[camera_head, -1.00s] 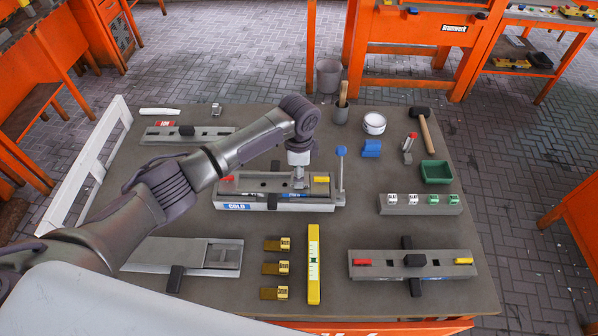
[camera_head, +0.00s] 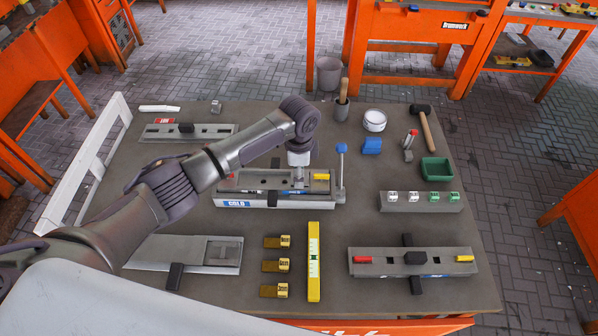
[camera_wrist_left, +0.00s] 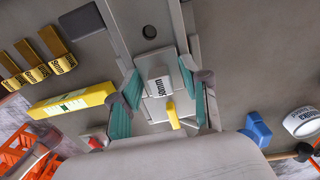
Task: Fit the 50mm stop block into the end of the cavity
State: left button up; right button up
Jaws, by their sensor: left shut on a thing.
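The grey mould with the blue COLD label (camera_head: 237,204) lies near the middle of the bench, with a long cavity along its top. My left gripper (camera_head: 298,178) points down over the right part of this mould. In the left wrist view, the pale 50mm stop block (camera_wrist_left: 158,82) is between the teal fingers of my left gripper (camera_wrist_left: 160,76), which is shut on it. The block is at the mould's end, close to a yellow tab (camera_wrist_left: 172,113). I cannot tell whether it is seated in the cavity or above it. My right gripper is not in view.
A rack with white and green marked blocks (camera_head: 420,203) stands at the right. A blue-topped post (camera_head: 340,170) stands close to the mould's right end. A yellow level (camera_head: 313,263) and brass gauges (camera_head: 275,265) lie in front. Another mould (camera_head: 440,264) lies front right.

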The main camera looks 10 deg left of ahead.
pick_arm(q)
jog(key=shift+f, duration=0.2)
jog(key=o, duration=1.3)
jog(key=o, duration=0.4)
jog(key=shift+r, duration=0.1)
